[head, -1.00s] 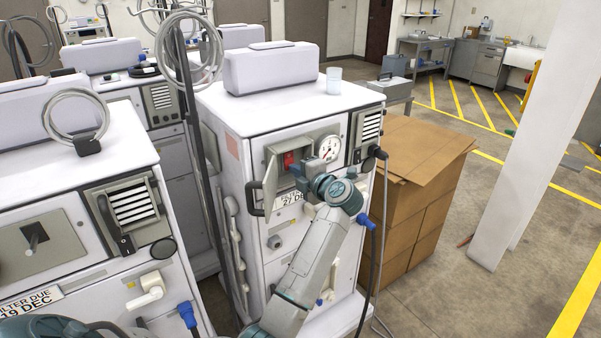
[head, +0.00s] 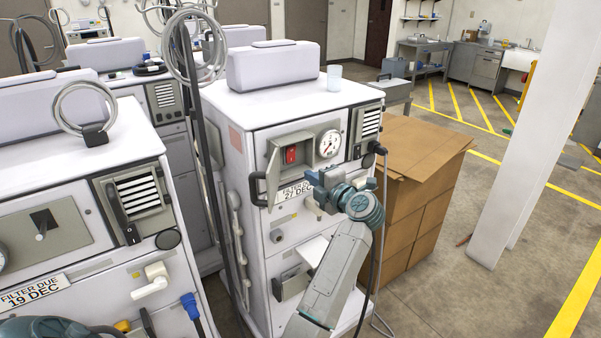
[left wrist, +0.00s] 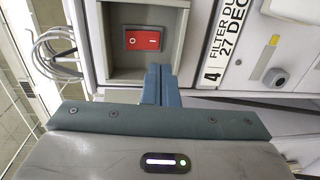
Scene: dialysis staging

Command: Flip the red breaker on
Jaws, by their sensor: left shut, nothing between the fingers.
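The red breaker (head: 290,154) is a rocker switch in a recessed grey panel (head: 305,135) on the front of the middle white machine (head: 235,135). In the left wrist view, the red breaker (left wrist: 142,40) shows an O and an I mark; I cannot tell which side is pressed in. A grey cover (head: 272,170) stands open at the recess's left. My left gripper (head: 312,178) is shut and empty, just below and right of the recess. In the left wrist view, its fingertips (left wrist: 159,70) are apart from the breaker. My right gripper is not in view.
A round gauge (head: 329,144) sits right of the breaker, and a label (head: 296,191) sits below it. A hose pole (head: 205,150) stands left of the machine. Stacked cardboard boxes (head: 425,165) stand at its right. Another white machine (head: 75,200) is at near left.

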